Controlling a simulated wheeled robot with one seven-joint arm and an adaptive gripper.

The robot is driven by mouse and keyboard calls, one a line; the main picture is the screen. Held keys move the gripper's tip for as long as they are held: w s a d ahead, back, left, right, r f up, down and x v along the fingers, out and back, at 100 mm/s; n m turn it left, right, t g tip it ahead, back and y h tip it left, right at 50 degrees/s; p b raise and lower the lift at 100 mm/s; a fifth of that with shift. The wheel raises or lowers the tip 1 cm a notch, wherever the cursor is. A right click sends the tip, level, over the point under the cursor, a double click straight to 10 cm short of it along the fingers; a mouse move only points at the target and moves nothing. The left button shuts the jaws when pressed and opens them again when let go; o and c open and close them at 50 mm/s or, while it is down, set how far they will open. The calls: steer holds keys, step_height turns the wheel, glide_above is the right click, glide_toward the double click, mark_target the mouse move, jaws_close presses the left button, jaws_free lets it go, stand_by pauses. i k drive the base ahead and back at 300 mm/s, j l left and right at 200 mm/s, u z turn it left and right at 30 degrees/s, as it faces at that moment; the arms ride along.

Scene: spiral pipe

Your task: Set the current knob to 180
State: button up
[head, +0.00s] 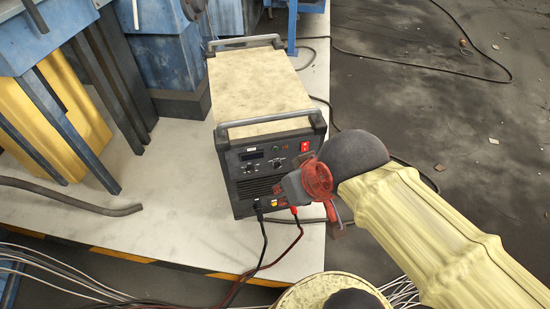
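The welding machine (262,88) is a box with a worn cream top and a dark front panel, standing on the pale platform. Its front carries a small dark display (251,155), a knob (278,167) and a smaller control (249,168). Which one sets the current, and any number on the display or dial, is too small to read. My gripper (291,188), red and grey, is in front of the panel's lower right part, just below and right of the knob. Its fingertips are not clear, and I cannot tell whether it touches the panel. It hides part of the lower right front.
A red switch (305,146) sits at the panel's upper right. Black and red cables (265,238) hang from the lower front. Blue and yellow metal structures (170,60) stand at the left. Dark floor (440,100) with a loose cable lies open at the right.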

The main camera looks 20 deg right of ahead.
mark_target(250, 170)
steer(key=j+z, duration=0.2)
steer(key=j, duration=0.65)
steer(key=k+j+z, duration=0.1)
steer(key=j+z, duration=0.15)
steer(key=j, duration=0.55)
